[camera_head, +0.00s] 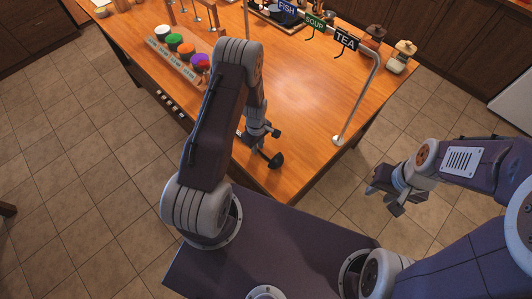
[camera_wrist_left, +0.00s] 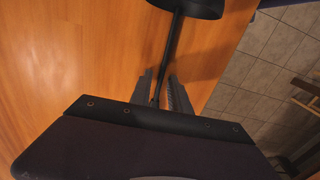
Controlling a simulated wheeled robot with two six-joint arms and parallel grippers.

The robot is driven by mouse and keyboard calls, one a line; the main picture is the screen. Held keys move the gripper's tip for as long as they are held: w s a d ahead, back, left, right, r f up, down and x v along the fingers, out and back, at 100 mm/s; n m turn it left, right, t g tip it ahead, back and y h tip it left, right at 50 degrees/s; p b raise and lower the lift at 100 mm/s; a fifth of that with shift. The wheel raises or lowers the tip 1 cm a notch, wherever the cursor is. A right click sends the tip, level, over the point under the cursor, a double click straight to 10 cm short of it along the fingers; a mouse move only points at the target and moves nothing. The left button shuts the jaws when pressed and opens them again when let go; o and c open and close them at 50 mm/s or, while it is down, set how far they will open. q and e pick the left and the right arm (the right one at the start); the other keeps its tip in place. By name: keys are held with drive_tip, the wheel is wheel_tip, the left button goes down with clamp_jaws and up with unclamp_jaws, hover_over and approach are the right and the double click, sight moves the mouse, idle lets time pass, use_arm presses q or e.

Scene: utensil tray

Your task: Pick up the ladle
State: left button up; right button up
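The ladle (camera_head: 276,160) is black, with its round bowl near the table's front corner in the head view. In the left wrist view its bowl (camera_wrist_left: 190,5) is at the top edge, and its thin handle (camera_wrist_left: 170,45) runs down between my left gripper's fingers. My left gripper (camera_wrist_left: 161,76) is open around the handle, with a small gap visible beside it. In the head view my left gripper (camera_head: 262,136) is low over the table, and my arm hides part of the ladle. My right gripper (camera_head: 384,194) is open and empty, off the table to the right.
The wooden table (camera_head: 300,95) is bare in its middle. A rack of colored-lid jars (camera_head: 180,58) stands at left. A tray (camera_head: 270,14) and small jars (camera_head: 401,56) are at the back.

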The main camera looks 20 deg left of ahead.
use_arm(q)
drive_tip(key=shift+s+d+r, duration=0.1)
drive_tip(key=shift+s, duration=0.05)
clamp_jaws()
drive_tip(key=shift+w+r+b, duration=0.2)
drive_tip(key=shift+r+b, duration=0.1)
drive_tip(key=shift+r, duration=0.15)
wheel_tip(320, 180, up, 3)
drive_tip(key=shift+f+b, duration=0.15)
drive_tip(key=shift+b, duration=0.45)
drive_tip(key=d+r+b, duration=0.3)
drive_tip(key=d+r, duration=0.4)
drive_tip(key=d, duration=0.4)
drive_tip(key=shift+s+d+r, duration=0.15)
drive_tip(key=shift+s+d, duration=0.1)
drive_tip(key=shift+s, duration=0.2)
